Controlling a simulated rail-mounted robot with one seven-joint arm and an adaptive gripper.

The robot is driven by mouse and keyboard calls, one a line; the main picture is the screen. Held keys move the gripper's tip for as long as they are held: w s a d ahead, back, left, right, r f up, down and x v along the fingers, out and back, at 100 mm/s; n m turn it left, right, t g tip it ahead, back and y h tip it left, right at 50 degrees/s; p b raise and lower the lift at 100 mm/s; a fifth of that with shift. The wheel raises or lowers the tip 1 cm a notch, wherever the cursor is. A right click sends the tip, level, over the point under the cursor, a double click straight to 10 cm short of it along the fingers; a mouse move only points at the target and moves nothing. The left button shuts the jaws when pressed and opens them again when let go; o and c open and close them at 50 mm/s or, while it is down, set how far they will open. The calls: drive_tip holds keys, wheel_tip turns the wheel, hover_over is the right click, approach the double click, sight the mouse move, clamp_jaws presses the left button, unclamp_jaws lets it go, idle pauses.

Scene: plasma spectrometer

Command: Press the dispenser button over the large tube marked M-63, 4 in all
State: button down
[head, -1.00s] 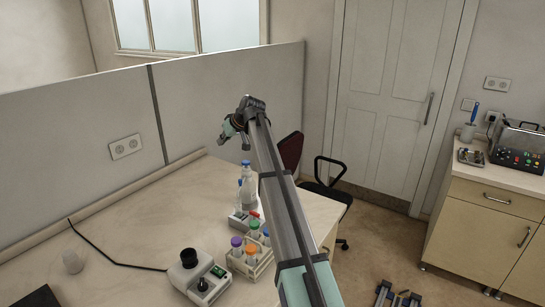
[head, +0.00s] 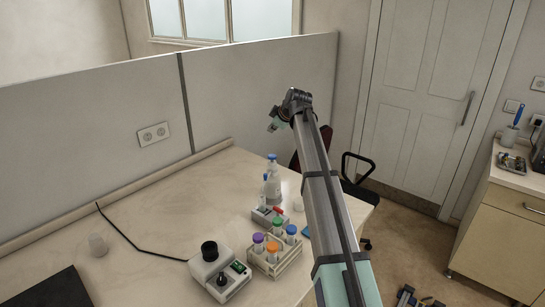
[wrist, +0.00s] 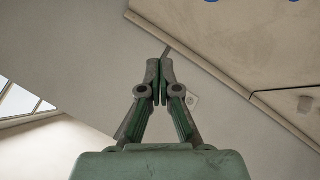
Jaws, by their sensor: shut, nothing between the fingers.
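A rack (head: 275,262) on the table holds several large tubes with coloured caps: purple (head: 258,238), orange (head: 272,248), green (head: 278,223) and blue (head: 291,230). I cannot read a marking M-63 on any tube. I cannot tell which thing carries the dispenser button. My gripper shows in the wrist view (wrist: 160,65) with its fingers together and nothing between them. In the head view my arm reaches up, its end well above the table.
A mixer-like device with a black top (head: 215,272) stands left of the rack. A black cable (head: 130,240), a small white cup (head: 97,245) and a dark flat object (head: 50,290) lie further left. A partition (head: 90,135) closes the table's back. A chair (head: 357,170) stands beyond the table.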

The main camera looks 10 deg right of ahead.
drive_tip(key=shift+f, duration=0.1)
drive_tip(key=b, duration=0.2)
hover_over(273, 156)
wheel_tip(273, 156, down, 7)
drive_tip(key=shift+r, duration=0.1)
drive_tip(key=shift+f+b, duration=0.6)
drive_tip(key=shift+f, duration=0.3)
drive_tip(key=shift+f, duration=0.1)
idle(0.7)
drive_tip(key=shift+f+b, duration=0.35)
drive_tip(key=shift+b, duration=0.05)
drive_tip(key=shift+f+b, duration=0.5)
drive_tip(key=shift+f, duration=0.3)
idle(1.0)
drive_tip(key=shift+r, duration=0.2)
drive_tip(key=shift+r+p, duration=0.35)
drive_tip(key=shift+r, duration=0.7)
